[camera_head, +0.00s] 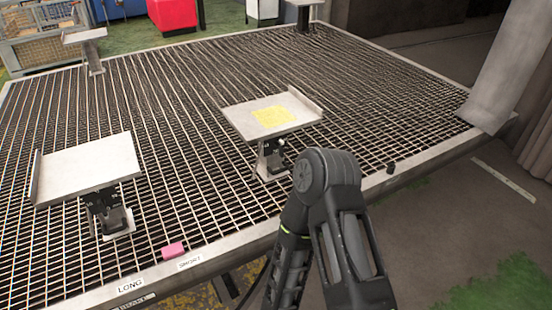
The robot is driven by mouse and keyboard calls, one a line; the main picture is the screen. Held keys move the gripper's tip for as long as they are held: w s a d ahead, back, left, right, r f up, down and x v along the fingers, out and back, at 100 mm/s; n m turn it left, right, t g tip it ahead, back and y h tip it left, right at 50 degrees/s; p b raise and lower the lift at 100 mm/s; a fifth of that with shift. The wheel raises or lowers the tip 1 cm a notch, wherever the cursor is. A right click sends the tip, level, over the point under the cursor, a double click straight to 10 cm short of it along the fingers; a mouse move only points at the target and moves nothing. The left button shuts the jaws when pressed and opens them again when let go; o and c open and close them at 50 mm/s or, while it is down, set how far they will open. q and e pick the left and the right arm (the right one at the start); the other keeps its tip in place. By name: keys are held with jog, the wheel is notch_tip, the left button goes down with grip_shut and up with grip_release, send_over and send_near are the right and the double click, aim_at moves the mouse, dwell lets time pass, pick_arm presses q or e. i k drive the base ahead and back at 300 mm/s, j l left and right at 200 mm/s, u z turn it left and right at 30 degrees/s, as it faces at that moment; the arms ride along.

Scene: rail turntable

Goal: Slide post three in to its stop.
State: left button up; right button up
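Several posts with flat metal plates stand on a metal grating table (185,190). I see no numbers, so I cannot tell which is post three. The front left post (108,208) carries a bare tilted plate (88,170). The middle post (268,160) carries a plate (240,115) with a yellow patch (273,117). Another post (95,62) stands at the back left, and one (303,20) at the back, cut by the top edge. One of my black arms bends in front of the middle post's right side. Neither gripper is in view.
A pink block (173,250) lies on the front rim beside the labels "LONG" (130,286) and, seemingly, "SHORT" (190,262). A small black piece (390,168) sits at the right front rim. A grey slab (508,70) rises at the right corner. Grating between the posts is clear.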

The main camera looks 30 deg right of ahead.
aim_at(270, 167)
jog(key=i+l, duration=0.25)
jog(key=i, duration=0.15)
jog(key=i+l, duration=0.2)
jog(key=i, duration=0.25)
jog(key=i+l, duration=0.25)
jog(key=i, duration=0.15)
